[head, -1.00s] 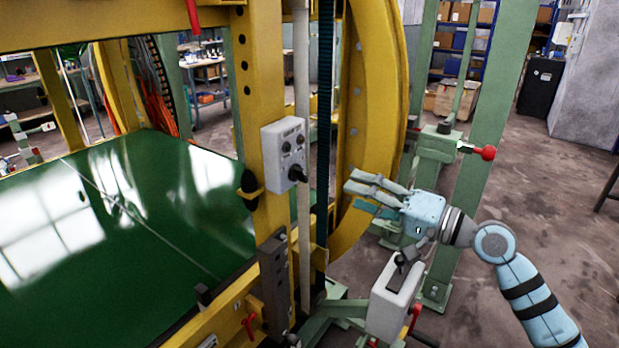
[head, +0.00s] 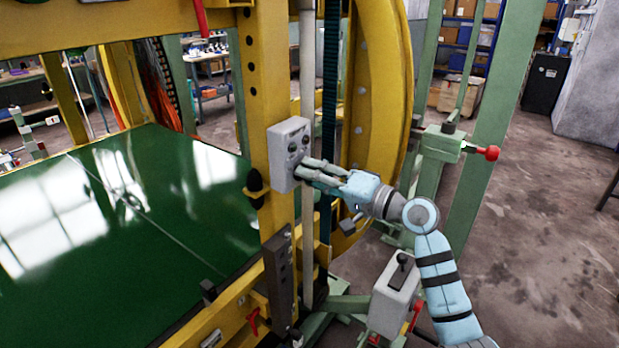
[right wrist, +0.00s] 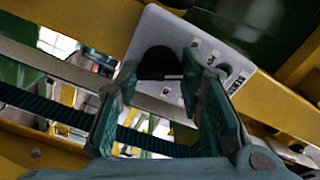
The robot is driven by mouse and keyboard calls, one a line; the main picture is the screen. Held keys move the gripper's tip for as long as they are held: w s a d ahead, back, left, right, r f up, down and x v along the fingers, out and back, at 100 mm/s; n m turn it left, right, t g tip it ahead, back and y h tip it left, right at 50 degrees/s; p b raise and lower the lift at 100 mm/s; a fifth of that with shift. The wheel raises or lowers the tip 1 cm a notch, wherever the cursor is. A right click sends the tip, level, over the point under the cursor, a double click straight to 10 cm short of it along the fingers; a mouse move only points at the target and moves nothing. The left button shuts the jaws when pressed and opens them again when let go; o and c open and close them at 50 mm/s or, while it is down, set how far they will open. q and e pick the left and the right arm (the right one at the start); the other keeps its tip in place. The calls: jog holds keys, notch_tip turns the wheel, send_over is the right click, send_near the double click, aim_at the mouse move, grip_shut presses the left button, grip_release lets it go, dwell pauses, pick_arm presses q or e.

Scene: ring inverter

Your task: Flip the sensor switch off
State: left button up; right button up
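The sensor switch is a black knob (right wrist: 158,62) on a light grey control box (head: 286,140). The box is fixed to the yellow post, with small round buttons above the knob. In the head view the fingers of my right gripper (head: 306,172) reach the lower front of the box and hide the knob. In the right wrist view the two fingers of the right gripper (right wrist: 162,72) are apart, with the knob between their tips. I cannot tell whether they touch it. My left gripper is not in view.
The yellow post (head: 272,85) carries the box, with the yellow ring (head: 392,100) close to its right. A grey pedestal box with a black lever (head: 395,290) stands below my right arm. A green post with a red knob (head: 488,152) is at right. Open floor lies further right.

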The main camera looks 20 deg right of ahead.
jog(key=shift+c, duration=1.4)
jog(key=n+b, duration=0.2)
jog(key=n, duration=0.1)
jog(key=o, duration=1.2)
jog(key=shift+c, duration=0.2)
jog(key=shift+d, duration=0.1)
